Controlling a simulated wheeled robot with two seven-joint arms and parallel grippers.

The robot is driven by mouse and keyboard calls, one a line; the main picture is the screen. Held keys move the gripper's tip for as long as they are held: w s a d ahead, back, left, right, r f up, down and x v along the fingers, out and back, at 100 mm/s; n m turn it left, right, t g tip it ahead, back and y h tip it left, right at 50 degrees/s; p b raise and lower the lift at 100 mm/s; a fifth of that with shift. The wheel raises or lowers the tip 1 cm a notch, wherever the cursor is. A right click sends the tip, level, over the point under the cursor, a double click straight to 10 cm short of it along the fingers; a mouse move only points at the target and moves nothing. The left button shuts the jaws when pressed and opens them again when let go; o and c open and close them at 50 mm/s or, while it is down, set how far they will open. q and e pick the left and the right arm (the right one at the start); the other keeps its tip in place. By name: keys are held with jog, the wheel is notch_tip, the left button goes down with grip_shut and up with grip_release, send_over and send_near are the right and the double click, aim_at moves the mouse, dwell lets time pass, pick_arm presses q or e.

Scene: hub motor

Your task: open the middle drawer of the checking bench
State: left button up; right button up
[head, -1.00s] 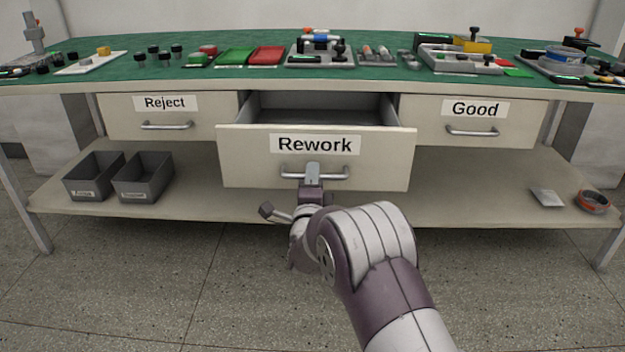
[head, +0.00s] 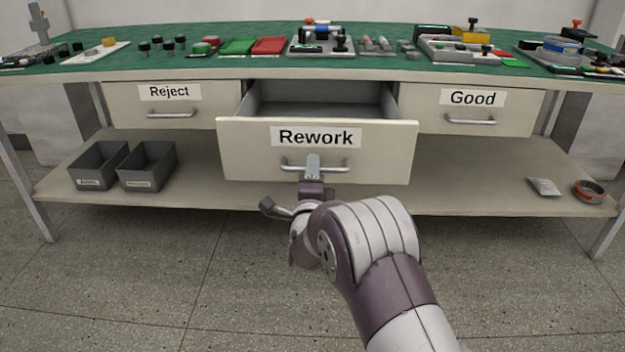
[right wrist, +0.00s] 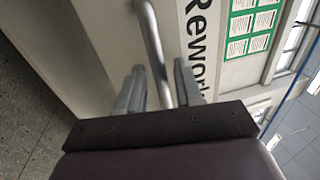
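The middle drawer (head: 240,150), labelled "Rework", is pulled out from the checking bench (head: 190,82), and its empty-looking interior (head: 315,102) shows behind the front. Its metal bar handle (head: 338,168) sits below the label. My right gripper (head: 313,168) is at the middle of this handle. The fingertips are close to the drawer front. My left gripper is not in view.
The "Reject" drawer (head: 200,108) and "Good" drawer (head: 430,110) are shut on either side. Parts and fixtures stand on the green top (head: 215,68). The lower shelf (head: 230,195) holds two grey bins (head: 147,168) and a tape roll (head: 590,190). The floor in front is clear.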

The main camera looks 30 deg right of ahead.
jog(key=p+v, duration=0.3)
jog(key=v, duration=0.9)
jog(key=shift+p, duration=0.35)
jog(key=shift+r, duration=0.1)
